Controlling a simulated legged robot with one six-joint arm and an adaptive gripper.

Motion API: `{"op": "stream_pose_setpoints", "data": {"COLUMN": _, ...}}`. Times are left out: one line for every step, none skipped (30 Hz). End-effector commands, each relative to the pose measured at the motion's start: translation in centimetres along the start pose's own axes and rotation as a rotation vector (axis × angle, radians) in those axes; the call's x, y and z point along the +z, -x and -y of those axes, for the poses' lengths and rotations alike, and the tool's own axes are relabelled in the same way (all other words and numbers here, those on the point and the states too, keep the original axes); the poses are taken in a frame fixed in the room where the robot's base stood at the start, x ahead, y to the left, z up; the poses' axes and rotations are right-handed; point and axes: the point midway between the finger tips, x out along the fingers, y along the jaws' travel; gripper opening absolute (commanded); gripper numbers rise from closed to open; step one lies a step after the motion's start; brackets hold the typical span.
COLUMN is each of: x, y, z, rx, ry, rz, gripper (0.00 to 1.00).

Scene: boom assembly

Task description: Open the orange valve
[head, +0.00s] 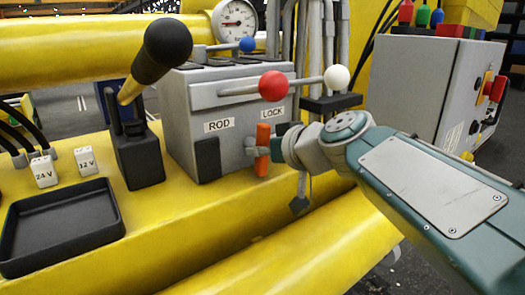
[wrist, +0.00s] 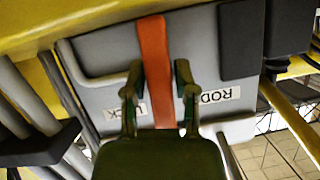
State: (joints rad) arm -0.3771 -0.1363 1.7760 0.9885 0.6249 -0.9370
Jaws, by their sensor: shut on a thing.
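The orange valve (head: 262,134) is an upright orange handle on the front of the grey control box, below the LOCK label. My gripper (head: 268,147) reaches it from the right and is shut on it. In the wrist view the orange valve (wrist: 153,50) runs as a long bar between the two dark fingers of my gripper (wrist: 158,82), one finger on each side. In the head view my gripper hides the middle of the handle, and its lower end shows beneath.
The grey box (head: 205,95) carries red, white and blue ball levers; the red ball (head: 273,86) is above my gripper. A black-and-yellow lever (head: 160,55) stands left. A black tray (head: 60,225) lies front left. A grey cabinet (head: 425,85) stands right.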

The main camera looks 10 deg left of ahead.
Motion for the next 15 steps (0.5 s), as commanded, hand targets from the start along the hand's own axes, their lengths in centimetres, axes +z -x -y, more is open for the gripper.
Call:
{"op": "stream_pose_setpoints", "data": {"x": 0.43, "y": -0.20, "z": 0.03, "rx": 0.008, "ry": 0.026, "rz": 0.010, "gripper": 0.00}}
{"op": "stream_pose_setpoints", "data": {"x": 0.44, "y": -0.20, "z": 0.04, "rx": 0.014, "ry": 0.043, "rz": 0.011, "gripper": 0.00}}
{"op": "stream_pose_setpoints", "data": {"x": 0.43, "y": -0.21, "z": 0.04, "rx": 0.022, "ry": 0.062, "rz": 0.010, "gripper": 0.00}}
{"op": "stream_pose_setpoints", "data": {"x": 0.43, "y": -0.21, "z": 0.03, "rx": 0.028, "ry": 0.075, "rz": 0.010, "gripper": 0.00}}
{"op": "stream_pose_setpoints", "data": {"x": 0.44, "y": -0.20, "z": 0.02, "rx": 0.033, "ry": 0.088, "rz": 0.011, "gripper": 0.00}}
{"op": "stream_pose_setpoints", "data": {"x": 0.43, "y": -0.20, "z": 0.02, "rx": 0.039, "ry": 0.103, "rz": 0.010, "gripper": 0.00}}
{"op": "stream_pose_setpoints", "data": {"x": 0.42, "y": -0.20, "z": 0.01, "rx": 0.044, "ry": 0.114, "rz": 0.010, "gripper": 0.00}}
{"op": "stream_pose_setpoints", "data": {"x": 0.42, "y": -0.19, "z": -0.01, "rx": 0.048, "ry": 0.123, "rz": 0.010, "gripper": 0.00}}
{"op": "stream_pose_setpoints", "data": {"x": 0.40, "y": -0.19, "z": -0.02, "rx": 0.053, "ry": 0.134, "rz": 0.010, "gripper": 0.00}}
{"op": "stream_pose_setpoints", "data": {"x": 0.38, "y": -0.19, "z": -0.02, "rx": 0.056, "ry": 0.140, "rz": 0.009, "gripper": 0.00}}
{"op": "stream_pose_setpoints", "data": {"x": 0.37, "y": -0.18, "z": -0.01, "rx": 0.058, "ry": 0.146, "rz": 0.009, "gripper": 0.00}}
{"op": "stream_pose_setpoints", "data": {"x": 0.36, "y": -0.18, "z": 0.00, "rx": 0.061, "ry": 0.153, "rz": 0.009, "gripper": 0.00}}
{"op": "stream_pose_setpoints", "data": {"x": 0.35, "y": -0.18, "z": 0.00, "rx": 0.062, "ry": 0.157, "rz": 0.009, "gripper": 0.00}}
{"op": "stream_pose_setpoints", "data": {"x": 0.34, "y": -0.17, "z": 0.00, "rx": 0.064, "ry": 0.161, "rz": 0.008, "gripper": 0.00}}
{"op": "stream_pose_setpoints", "data": {"x": 0.32, "y": -0.16, "z": 0.00, "rx": 0.065, "ry": 0.165, "rz": 0.008, "gripper": 0.00}}
